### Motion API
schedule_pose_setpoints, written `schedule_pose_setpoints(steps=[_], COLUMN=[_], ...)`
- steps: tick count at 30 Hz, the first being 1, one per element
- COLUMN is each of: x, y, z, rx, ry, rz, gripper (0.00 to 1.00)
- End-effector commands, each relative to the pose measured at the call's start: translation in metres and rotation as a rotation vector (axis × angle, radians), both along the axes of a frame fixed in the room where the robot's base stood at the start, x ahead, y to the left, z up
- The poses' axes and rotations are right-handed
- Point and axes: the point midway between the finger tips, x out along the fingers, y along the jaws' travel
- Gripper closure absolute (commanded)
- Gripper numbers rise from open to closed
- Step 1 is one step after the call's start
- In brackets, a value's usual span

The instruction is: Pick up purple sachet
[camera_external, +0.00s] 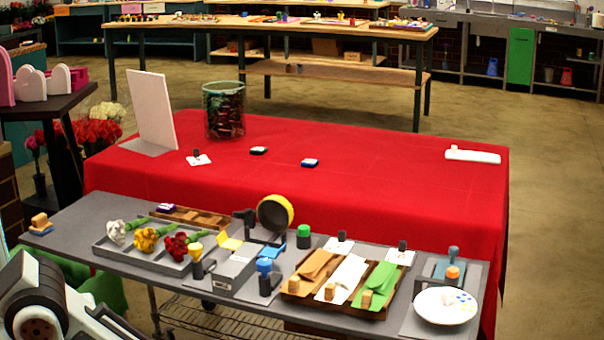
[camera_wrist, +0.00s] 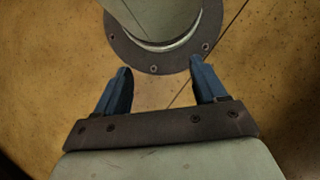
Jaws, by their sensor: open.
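A small purple-and-white block (camera_external: 166,207) lies at the back left of the grey table, beside a shallow wooden tray; it is too small to tell whether it is the purple sachet. Another small dark blue or purple block with white (camera_external: 310,163) lies on the red table. My gripper (camera_wrist: 160,67) is open in the wrist view, with two blue fingers apart and nothing between them. It points down at a brown floor and a round bolted flange. In the external view my arm shows at the bottom left; the fingers cannot be made out there.
The grey table (camera_external: 75,222) holds a flower tray (camera_external: 104,245), a yellow-black tape roll (camera_external: 275,212), stamps, an envelope tray (camera_external: 372,312) and a white bowl (camera_external: 436,318). The red table (camera_external: 400,205) behind has a wire basket (camera_external: 224,110), a white panel (camera_external: 153,110) and much free room.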

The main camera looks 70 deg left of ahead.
Motion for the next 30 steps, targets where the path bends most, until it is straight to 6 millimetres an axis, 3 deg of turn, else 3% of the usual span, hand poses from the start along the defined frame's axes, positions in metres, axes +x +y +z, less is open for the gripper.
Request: schedule_pose_setpoints(steps=[13, 15, 23, 26, 30], x=[0.000, 0.000, 0.003, 0.018, 0.068], y=[0.000, 0.000, -0.001, -0.003, -0.015], z=[0.000, 0.000, -0.001, -0.003, -0.007], rx=[0.000, 0.000, -0.002, -0.012, -0.048], ry=[0.000, 0.000, -0.006, -0.038, -0.145], rz=[0.000, 0.000, -0.002, -0.018, -0.073], gripper=[0.29, 0.23, 0.23, 0.23, 0.23])
